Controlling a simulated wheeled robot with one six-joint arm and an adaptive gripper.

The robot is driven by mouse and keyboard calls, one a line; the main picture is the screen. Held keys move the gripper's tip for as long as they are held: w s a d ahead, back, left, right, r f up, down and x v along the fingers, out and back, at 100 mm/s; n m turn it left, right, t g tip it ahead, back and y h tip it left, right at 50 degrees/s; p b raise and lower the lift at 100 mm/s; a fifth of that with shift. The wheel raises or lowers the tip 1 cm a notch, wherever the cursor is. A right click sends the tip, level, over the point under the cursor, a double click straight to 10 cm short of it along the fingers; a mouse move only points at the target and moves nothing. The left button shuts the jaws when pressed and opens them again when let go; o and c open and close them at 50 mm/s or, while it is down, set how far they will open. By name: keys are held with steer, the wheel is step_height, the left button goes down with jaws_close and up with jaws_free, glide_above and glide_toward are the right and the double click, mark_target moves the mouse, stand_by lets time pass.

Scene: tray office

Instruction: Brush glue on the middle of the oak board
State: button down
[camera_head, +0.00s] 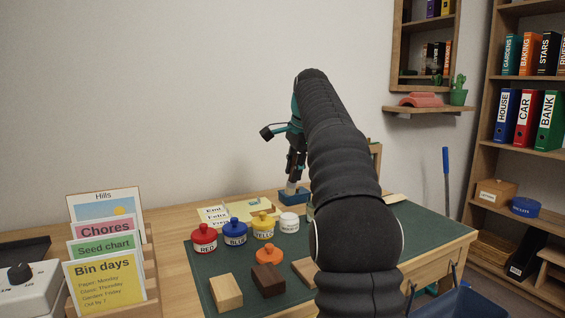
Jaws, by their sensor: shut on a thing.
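Three wooden boards lie on the green mat (205,262): a pale one (226,291), a dark brown one (268,280) and a light brown one (304,271) partly hidden by my arm. I cannot tell for sure which is oak. My gripper (294,177) points down at the back of the table, above a blue block-like stand (293,197). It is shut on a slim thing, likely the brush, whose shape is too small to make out. Lidded jars in red (204,239), blue (235,234), yellow (263,227) and white (289,222) stand on the mat.
A card rack (151,285) and a white device with a knob (27,287) stand at left. Shelves with binders (525,118) stand at right. My arm hides the table's middle.

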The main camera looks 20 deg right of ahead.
mark_target(294, 183)
steer(key=shift+w, duration=0.2)
steer(key=shift+f, duration=2.1)
steer(key=shift+f+b, duration=0.6)
steer(key=shift+f, duration=0.2)
steer(key=shift+f+b, duration=0.3)
steer(key=shift+f, duration=0.25)
steer(key=shift+r, duration=0.1)
steer(key=shift+r+p, duration=1)
steer(key=shift+r, duration=2.4)
